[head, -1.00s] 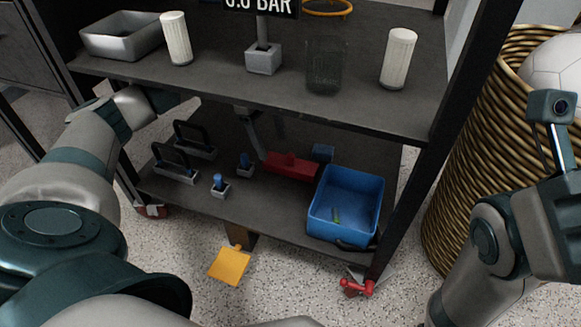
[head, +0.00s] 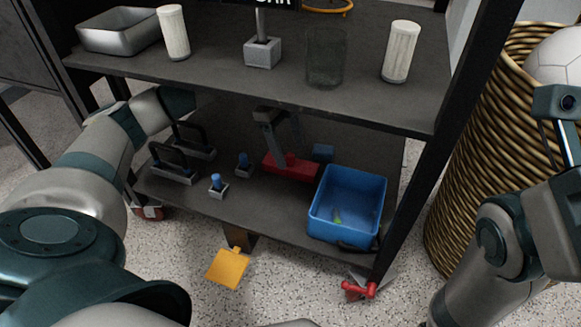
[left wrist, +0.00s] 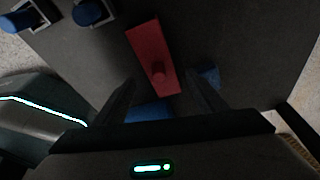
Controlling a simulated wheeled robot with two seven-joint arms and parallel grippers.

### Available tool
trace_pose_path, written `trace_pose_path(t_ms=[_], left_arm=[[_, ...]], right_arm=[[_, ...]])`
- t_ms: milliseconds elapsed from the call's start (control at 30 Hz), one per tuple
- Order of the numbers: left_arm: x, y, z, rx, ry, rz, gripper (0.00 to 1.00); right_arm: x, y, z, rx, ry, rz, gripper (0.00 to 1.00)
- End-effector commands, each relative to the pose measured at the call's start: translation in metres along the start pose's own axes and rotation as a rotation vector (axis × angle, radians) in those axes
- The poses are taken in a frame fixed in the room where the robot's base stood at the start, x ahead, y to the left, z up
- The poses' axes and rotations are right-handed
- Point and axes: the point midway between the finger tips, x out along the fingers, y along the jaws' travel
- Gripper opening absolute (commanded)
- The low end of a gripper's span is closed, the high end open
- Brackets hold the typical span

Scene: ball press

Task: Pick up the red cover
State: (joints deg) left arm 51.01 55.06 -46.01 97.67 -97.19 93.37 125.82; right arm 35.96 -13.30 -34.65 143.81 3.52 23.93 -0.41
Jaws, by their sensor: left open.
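The red cover (head: 291,170) lies on the lower shelf, left of the blue bin. It is a long flat block with a small round knob, seen clearly in the left wrist view (left wrist: 150,50). My left gripper (head: 283,148) reaches in under the upper shelf and is just above the red cover, partly in front of it. In the left wrist view its two fingers (left wrist: 162,97) are apart, with the knob end of the cover between and beyond them. Nothing is between the fingers. My right arm shows at the right edge, but its fingers are out of view.
A blue bin (head: 318,218) stands right of the cover, with a small blue block (head: 323,152) behind. Blue-topped pegs (head: 217,184) and dark-handled items (head: 176,172) stand to the left. The upper shelf (head: 215,75) hangs over the arm. A wicker basket (head: 470,190) stands right.

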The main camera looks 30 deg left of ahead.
Motion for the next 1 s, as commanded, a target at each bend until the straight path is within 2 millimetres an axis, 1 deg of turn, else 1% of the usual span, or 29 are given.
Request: trace_pose_path(t_ms=[33,300,633,967,1000], left_arm=[[0.01,0.0,0.004,-0.004,-0.002,0.0,0.65],[0.026,0.001,0.004,-0.003,-0.002,0.001,0.65],[0.027,0.001,0.003,-0.004,-0.002,0.001,0.65],[0.027,0.001,0.003,-0.004,-0.002,0.001,0.65],[0.027,0.001,0.003,-0.004,-0.002,0.001,0.58]], right_arm=[[-0.008,-0.003,-0.004,0.002,0.002,-0.007,0.0],[-0.014,-0.007,-0.009,0.01,0.003,-0.02,0.0],[-0.01,-0.006,-0.011,0.006,0.015,-0.019,0.0],[-0.01,-0.006,-0.011,0.008,0.017,-0.016,0.0],[-0.011,-0.006,-0.011,0.008,0.017,-0.017,0.0]])
